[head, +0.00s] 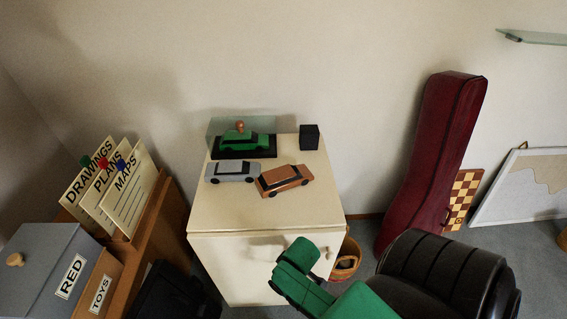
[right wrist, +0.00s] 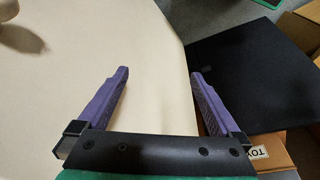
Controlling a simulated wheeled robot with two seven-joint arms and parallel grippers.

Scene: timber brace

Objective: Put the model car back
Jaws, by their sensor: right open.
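A green model car (head: 244,142) is on a black base (head: 228,154) at the back of the cream cabinet top (head: 240,208), at a clear glass-like cover (head: 222,127) with a wooden knob (head: 240,127). A silver model car (head: 232,172) and a copper-orange model car (head: 284,180) stand in front of it on the bare top. My right gripper (right wrist: 160,73) is open, its purple fingers apart with nothing between them, over a cream surface. In the head view my right arm comes from the lower right before the cabinet front; its fingers are hidden there. My left gripper is out of view.
A black cube (head: 309,137) stands at the cabinet's back right. A red instrument case (head: 432,160) leans at the right, with a basket (head: 345,262) by the cabinet. Labelled dividers (head: 112,185) and a grey box (head: 45,265) are left. The cabinet top's front is clear.

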